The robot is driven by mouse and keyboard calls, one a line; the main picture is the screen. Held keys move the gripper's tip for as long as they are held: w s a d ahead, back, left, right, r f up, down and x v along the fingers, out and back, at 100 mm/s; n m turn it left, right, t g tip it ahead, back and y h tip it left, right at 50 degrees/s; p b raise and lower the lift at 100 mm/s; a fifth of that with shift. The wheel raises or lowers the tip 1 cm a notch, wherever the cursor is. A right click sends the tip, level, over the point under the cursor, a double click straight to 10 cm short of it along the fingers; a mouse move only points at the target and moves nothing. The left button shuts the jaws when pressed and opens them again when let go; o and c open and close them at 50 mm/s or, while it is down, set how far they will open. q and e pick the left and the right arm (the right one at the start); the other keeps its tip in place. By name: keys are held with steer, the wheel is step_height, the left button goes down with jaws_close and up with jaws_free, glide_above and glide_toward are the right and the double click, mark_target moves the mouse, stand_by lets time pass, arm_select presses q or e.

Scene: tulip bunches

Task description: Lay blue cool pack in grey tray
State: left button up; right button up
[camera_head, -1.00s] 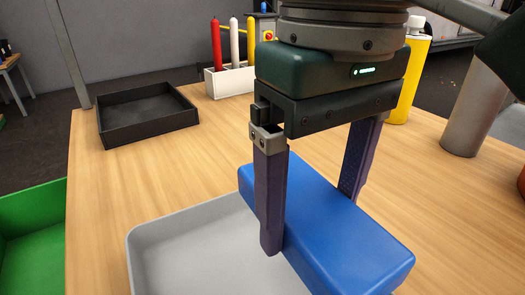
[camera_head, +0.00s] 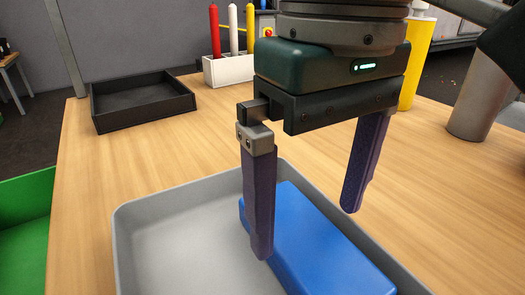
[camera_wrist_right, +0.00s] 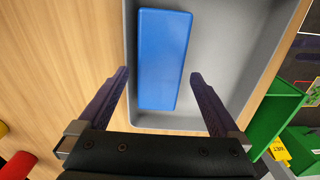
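The blue cool pack (camera_head: 318,243) lies flat inside the grey tray (camera_head: 133,218), toward the tray's right side. It also shows whole in the right wrist view (camera_wrist_right: 164,58), along the left wall of the grey tray (camera_wrist_right: 225,60). My right gripper (camera_head: 305,230) is open above the pack, with its two fingers spread wider than the pack. In the right wrist view, the fingers (camera_wrist_right: 160,72) stand apart on either side of the pack's near end with gaps to it. My left gripper is not in view.
A black tray (camera_head: 145,120) sits at the table's back left. Behind it stands a white holder (camera_head: 228,69) with red, white and yellow sticks. A yellow bottle (camera_head: 413,60) and grey cylinder (camera_head: 480,105) stand at the back right. A green bin (camera_head: 25,225) is at the left.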

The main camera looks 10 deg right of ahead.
mark_target(308, 238)
step_height(308, 238, up, 10)
steer(key=p, duration=0.1)
stand_by(0.5)
stand_by(0.4)
